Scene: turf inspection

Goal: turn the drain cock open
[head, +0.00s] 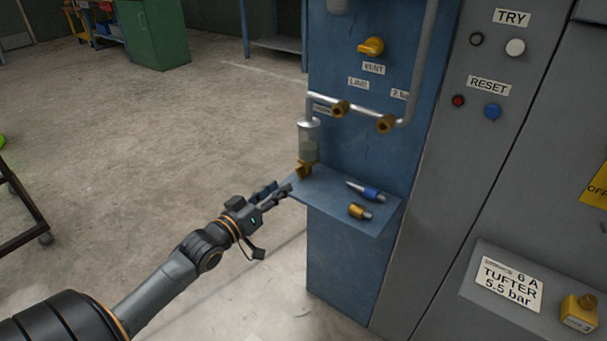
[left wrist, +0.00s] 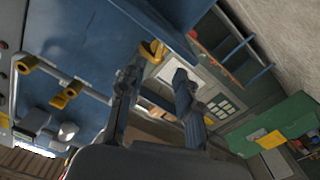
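The brass drain cock (head: 305,169) sits under the clear bowl (head: 309,140) at the left edge of the blue panel, just above the small blue shelf. My left gripper (head: 281,190) is open and empty, just left of and slightly below the cock. In the left wrist view, the cock (left wrist: 153,51) shows just beyond my left gripper's fingertips (left wrist: 158,72), nearer the left finger. I see a gap between the fingers and the cock there, with no clear contact. The cock's lever angle is hard to make out. My right gripper is in neither view.
The blue shelf (head: 325,196) carries a blue-and-silver fitting (head: 366,191) and a brass fitting (head: 360,211). Above are brass valves (head: 386,124) on a grey pipe and a yellow vent knob (head: 371,46). The floor left of the panel is open.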

